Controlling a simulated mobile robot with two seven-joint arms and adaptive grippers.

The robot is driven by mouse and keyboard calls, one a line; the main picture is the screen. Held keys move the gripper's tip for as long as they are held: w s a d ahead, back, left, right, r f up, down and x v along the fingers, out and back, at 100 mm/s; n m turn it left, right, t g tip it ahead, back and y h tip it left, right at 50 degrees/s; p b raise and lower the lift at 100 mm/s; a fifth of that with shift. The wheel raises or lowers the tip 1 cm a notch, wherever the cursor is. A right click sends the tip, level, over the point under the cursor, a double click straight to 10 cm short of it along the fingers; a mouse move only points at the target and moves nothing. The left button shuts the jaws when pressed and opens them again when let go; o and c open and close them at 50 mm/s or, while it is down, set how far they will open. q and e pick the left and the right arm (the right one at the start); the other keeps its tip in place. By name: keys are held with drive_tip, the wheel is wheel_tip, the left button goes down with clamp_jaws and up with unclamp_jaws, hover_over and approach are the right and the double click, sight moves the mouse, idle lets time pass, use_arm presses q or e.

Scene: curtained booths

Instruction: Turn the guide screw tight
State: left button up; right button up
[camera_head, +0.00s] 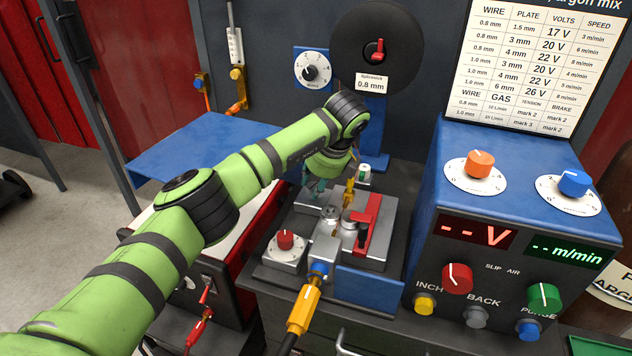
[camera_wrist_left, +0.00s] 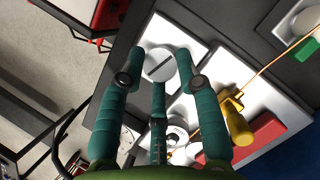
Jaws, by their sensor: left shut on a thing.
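The guide screw (camera_wrist_left: 158,66) is a silver round head with a straight slot, seen in the left wrist view on a pale metal plate. My left gripper (camera_head: 316,187) reaches down over the back left of the wire feed unit (camera_head: 380,245). Its teal fingers are closed around the screw head, with the slot showing between them. In the head view the gripper and arm hide the screw. How far the screw is turned in cannot be told. My right gripper is not in view.
A yellow handle (camera_head: 349,193) stands close to the right of the gripper, with a red lever (camera_head: 367,225) beyond it. A red knob (camera_head: 285,239) sits front left. The blue control box (camera_head: 520,190) stands right; a wire spool (camera_head: 350,45) hangs behind.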

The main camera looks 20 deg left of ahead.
use_arm(q)
drive_tip(key=shift+a+f+m+t+b, duration=0.15)
drive_tip(key=shift+m+t+b, duration=0.35)
drive_tip(key=shift+m+b, duration=0.7)
drive_tip(key=m+h+b, duration=0.1)
drive_tip(key=m, duration=0.1)
drive_tip(key=m+b, duration=0.2)
drive_tip(key=shift+s+a+t+h+b, duration=0.1)
drive_tip(key=shift+t+h+b, duration=0.2)
drive_tip(key=shift+t+h, duration=0.1)
drive_tip(key=m+h+b, duration=0.1)
drive_tip(key=m, duration=0.2)
drive_tip(key=shift+a+r+m+h+b, duration=0.15)
drive_tip(key=shift+m+h+b, duration=0.15)
drive_tip(key=shift+m, duration=0.55)
drive_tip(key=shift+r+m+h+b, duration=0.15)
drive_tip(key=shift+m+h, duration=0.25)
drive_tip(key=shift+m, duration=0.75)
drive_tip(key=o, duration=1.1)
drive_tip(key=shift+f, duration=0.1)
